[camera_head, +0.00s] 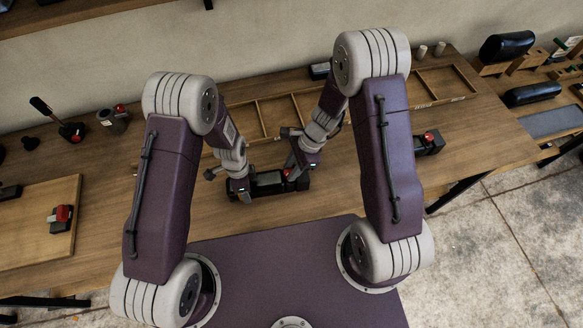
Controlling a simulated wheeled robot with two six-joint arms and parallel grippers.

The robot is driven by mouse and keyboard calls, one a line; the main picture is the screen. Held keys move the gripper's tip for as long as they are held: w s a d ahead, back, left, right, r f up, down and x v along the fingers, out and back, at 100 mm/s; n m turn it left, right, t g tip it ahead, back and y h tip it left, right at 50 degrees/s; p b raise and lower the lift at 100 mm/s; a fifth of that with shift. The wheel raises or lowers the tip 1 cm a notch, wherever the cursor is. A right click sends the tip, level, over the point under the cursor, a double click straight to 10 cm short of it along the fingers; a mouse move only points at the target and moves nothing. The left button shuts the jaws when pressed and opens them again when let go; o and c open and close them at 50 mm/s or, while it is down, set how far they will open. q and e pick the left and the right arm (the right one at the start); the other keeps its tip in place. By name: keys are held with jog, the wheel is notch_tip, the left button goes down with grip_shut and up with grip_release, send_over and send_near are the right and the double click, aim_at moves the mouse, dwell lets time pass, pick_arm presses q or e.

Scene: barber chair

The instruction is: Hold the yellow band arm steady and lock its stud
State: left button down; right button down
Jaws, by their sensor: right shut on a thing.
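A dark, low fixture (268,180) lies on the bench between my two grippers, with a small red part (287,173) near its right end. No yellow band can be made out; it is too small or hidden. My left gripper (241,190) reaches down at the fixture's left end, and its finger gap is too small to read. My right gripper (293,171) is shut at the red part by the fixture's right end. The contact there is partly hidden by the gripper, and the stud cannot be told apart.
Another black piece with a red part (432,141) lies to the right on the bench. A wooden board (40,235) with a red-and-black piece (60,215) lies at left. Shallow wooden trays (440,84) lie behind. Bare bench (480,135) shows at right.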

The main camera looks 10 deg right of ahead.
jog(key=m, duration=0.2)
jog(key=m+t, duration=0.1)
jog(key=m, duration=0.1)
jog(key=shift+s+t, duration=0.15)
jog(key=shift+t, duration=0.15)
jog(key=c, duration=1.1)
grip_release()
jog(key=shift+o, duration=0.2)
jog(key=v, duration=1.2)
jog(key=shift+a, duration=0.15)
